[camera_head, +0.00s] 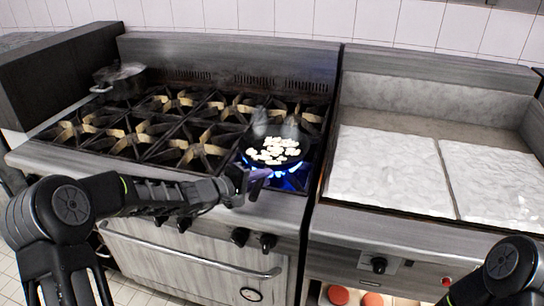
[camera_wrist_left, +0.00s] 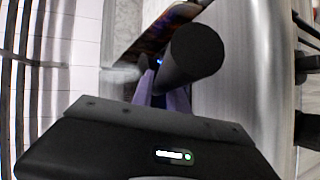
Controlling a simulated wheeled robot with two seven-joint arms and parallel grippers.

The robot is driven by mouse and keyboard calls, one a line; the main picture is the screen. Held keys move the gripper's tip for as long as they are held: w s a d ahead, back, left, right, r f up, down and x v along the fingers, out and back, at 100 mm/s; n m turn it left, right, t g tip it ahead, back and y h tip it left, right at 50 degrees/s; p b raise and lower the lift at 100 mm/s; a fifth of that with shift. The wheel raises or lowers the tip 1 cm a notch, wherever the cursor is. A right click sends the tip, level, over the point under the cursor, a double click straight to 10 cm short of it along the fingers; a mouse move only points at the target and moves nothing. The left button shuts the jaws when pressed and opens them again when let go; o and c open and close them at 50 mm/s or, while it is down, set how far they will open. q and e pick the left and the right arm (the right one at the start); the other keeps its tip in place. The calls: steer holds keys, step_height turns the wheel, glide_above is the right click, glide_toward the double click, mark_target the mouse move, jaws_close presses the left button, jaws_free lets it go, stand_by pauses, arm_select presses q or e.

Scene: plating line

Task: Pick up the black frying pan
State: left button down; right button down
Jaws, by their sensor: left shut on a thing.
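The black frying pan (camera_head: 290,130) sits over a lit burner with blue flames at the front right of the stove. Several pale pieces of food (camera_head: 273,151) lie in it. Its handle points toward the front edge of the stove. My left gripper (camera_head: 254,180) is at the handle, in front of the pan, and is shut on it. In the left wrist view the round black handle end (camera_wrist_left: 197,50) sticks out from between the purple-grey fingertips (camera_wrist_left: 163,95). The pan body is hidden there. My right gripper is not in view; only part of my right arm shows at the lower right.
A dark pot (camera_head: 120,80) stands at the back left of the stove (camera_head: 75,160). The other burners are empty. A flat griddle with two white slabs (camera_head: 390,170) is to the right. Knobs and an oven handle (camera_head: 190,257) line the stove's front.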

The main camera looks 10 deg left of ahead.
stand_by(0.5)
arm_select(q)
steer(key=shift+w+r, duration=0.1)
steer(key=shift+r, duration=0.55)
step_height(320, 180, up, 9)
steer(key=shift+r, duration=0.1)
stand_by(0.6)
steer(key=shift+b, duration=0.55)
